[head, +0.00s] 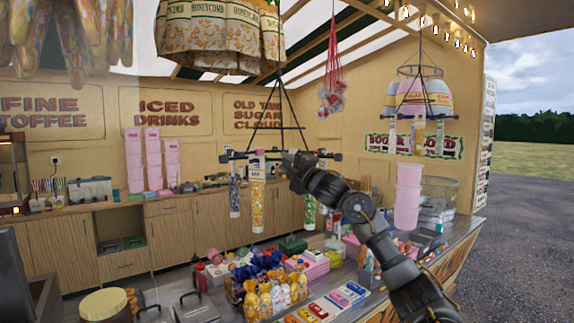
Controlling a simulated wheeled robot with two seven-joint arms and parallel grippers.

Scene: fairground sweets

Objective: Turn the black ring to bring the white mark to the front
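The black ring (231,155) hangs level from thin black rods that meet above it, and I see it nearly edge-on. Clear tubes of coloured sweets hang from it; the front tube (257,200) has a pale label at its top. I cannot make out a separate white mark on the ring. My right gripper (289,163) is at the right part of the ring, overlapping it in the picture. I cannot tell whether it touches the ring or whether its fingers are open. My arm hides part of the ring. My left gripper is not in view.
Honeycomb bags (215,40) hang above left of the ring, and another hanging rack (420,72) is at the right. Below, the counter holds bagged sweets (275,296), pink boxes (309,264) and pink tubs (408,195). Air left of the ring is free.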

